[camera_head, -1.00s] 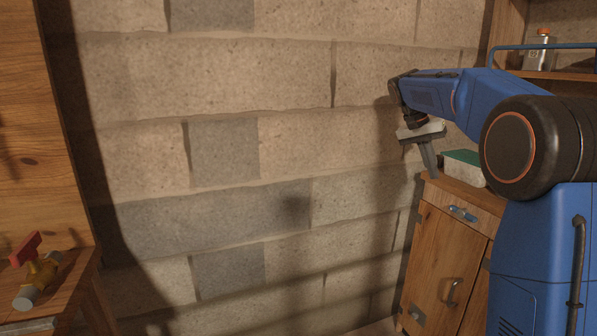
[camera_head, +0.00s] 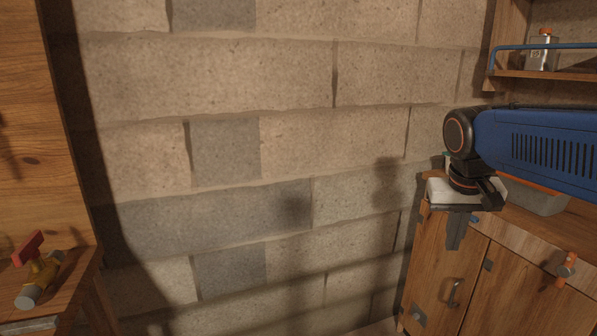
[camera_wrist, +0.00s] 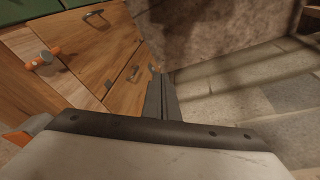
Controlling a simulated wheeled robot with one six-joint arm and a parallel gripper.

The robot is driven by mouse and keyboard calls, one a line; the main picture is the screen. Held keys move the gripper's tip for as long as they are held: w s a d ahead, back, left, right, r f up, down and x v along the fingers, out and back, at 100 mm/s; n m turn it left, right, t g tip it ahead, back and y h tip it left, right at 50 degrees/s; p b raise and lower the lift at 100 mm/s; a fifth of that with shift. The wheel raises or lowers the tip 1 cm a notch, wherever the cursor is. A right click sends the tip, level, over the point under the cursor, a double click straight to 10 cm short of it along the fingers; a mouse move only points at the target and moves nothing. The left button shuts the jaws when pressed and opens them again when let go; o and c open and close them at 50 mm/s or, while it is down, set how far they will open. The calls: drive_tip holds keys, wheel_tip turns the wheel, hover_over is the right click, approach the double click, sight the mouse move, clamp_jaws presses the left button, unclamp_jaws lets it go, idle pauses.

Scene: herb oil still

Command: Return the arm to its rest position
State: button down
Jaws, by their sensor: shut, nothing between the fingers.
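My blue arm reaches in from the right in the head view. My gripper (camera_head: 455,238) hangs below the wrist, fingers pointing down, in front of the wooden cabinet (camera_head: 436,255). Its dark fingers are shut together with nothing between them. In the wrist view the closed fingers of my gripper (camera_wrist: 160,95) point away past the cabinet doors (camera_wrist: 105,65) toward the floor. The arm hides part of the cabinet top and what stands there.
A shelf with a blue rail (camera_head: 545,47) and a small orange-capped bottle (camera_head: 541,52) is at the upper right. A brass valve with a red handle (camera_head: 38,275) is on a wooden bench at the lower left. An orange-ended latch (camera_head: 566,268) sticks out from the cabinet. The stone wall's middle is clear.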

drive_tip(key=s+a+f+n+t+y, duration=0.1)
drive_tip(key=s+a+f, duration=0.3)
drive_tip(key=s+f, duration=0.9)
drive_tip(key=s+n+t, duration=0.1)
drive_tip(key=s, duration=0.1)
drive_tip(key=shift+s+n+y, duration=0.3)
drive_tip(key=shift+s+y, duration=0.1)
drive_tip(key=c, duration=2.4)
unclamp_jaws()
drive_tip(key=shift+c, duration=0.2)
